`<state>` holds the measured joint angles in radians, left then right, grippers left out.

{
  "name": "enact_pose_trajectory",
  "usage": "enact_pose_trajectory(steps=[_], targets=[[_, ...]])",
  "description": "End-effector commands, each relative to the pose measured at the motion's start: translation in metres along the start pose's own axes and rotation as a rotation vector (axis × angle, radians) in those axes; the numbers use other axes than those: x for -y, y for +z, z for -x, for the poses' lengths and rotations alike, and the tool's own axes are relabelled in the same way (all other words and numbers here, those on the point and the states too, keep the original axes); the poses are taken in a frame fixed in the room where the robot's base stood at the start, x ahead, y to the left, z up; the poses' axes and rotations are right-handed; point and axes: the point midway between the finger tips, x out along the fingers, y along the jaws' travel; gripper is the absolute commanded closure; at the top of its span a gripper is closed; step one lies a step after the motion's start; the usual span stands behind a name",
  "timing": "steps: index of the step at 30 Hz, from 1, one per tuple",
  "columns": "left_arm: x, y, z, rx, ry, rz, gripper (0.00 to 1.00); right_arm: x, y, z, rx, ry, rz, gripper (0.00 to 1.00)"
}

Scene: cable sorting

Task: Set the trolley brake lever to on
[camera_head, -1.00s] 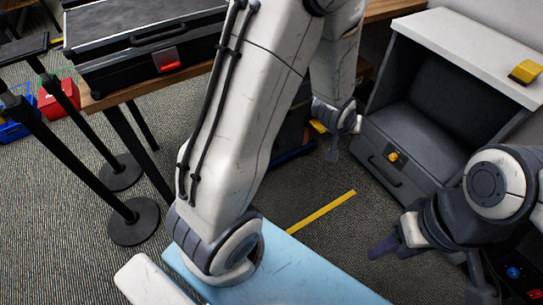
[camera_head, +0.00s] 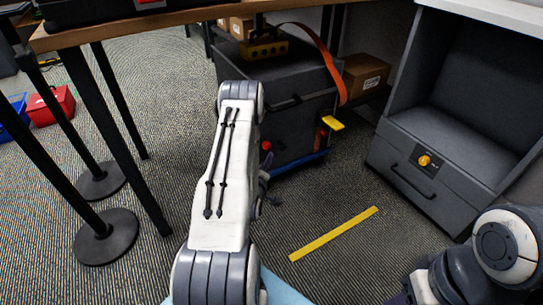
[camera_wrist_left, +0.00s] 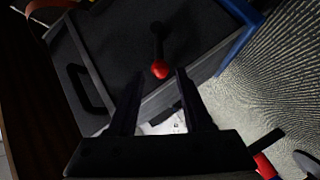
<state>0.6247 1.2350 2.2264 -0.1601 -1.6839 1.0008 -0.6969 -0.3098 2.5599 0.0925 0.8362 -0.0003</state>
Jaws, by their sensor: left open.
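The trolley (camera_head: 290,115) is a dark grey box with a blue base edge, standing under the table. A lever with a black rod and a red ball knob (camera_wrist_left: 160,69) stands on its dark face in the left wrist view. A red knob (camera_head: 266,145) also shows at the trolley's front in the head view. My left gripper (camera_wrist_left: 159,76) is open, its two fingertips on either side of the knob in the picture; I cannot tell whether they touch it. In the head view my forearm largely hides this gripper. My right arm shows at the lower right, its gripper out of frame.
A yellow tag (camera_head: 333,123) and a red part (camera_head: 322,137) are at the trolley's right corner. An orange strap (camera_head: 325,60) hangs over it. A grey cabinet (camera_head: 440,150) stands at right. A yellow floor strip (camera_head: 335,234) lies on open carpet. Black posts (camera_head: 105,238) stand at left.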

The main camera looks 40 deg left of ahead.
Motion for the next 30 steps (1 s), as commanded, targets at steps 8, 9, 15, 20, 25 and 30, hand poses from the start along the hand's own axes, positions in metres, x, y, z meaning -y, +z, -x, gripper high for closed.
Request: enact_pose_trajectory(steps=[8, 9, 15, 20, 25, 30], targets=[[0.001, 0.001, -0.050, -0.003, 0.006, -0.003, 0.50, -0.002, 0.001, -0.027, 0.000, 0.000, 0.000, 0.49], [0.002, 0.002, -0.057, -0.002, 0.005, -0.003, 0.50, -0.002, 0.002, -0.031, 0.000, 0.000, 0.000, 0.49], [0.000, 0.001, -0.087, 0.000, 0.004, -0.002, 0.50, -0.003, 0.002, -0.045, 0.000, 0.000, 0.000, 0.49], [-0.001, 0.001, -0.097, 0.001, 0.001, -0.002, 0.50, -0.004, 0.003, -0.049, 0.000, 0.000, 0.000, 0.49], [-0.002, 0.000, -0.099, 0.001, 0.000, -0.002, 0.50, -0.004, 0.003, -0.048, 0.000, 0.000, 0.000, 0.49], [-0.002, 0.000, -0.099, 0.001, 0.000, -0.002, 0.70, -0.004, 0.003, -0.048, 0.000, 0.000, 0.000, 0.49]])
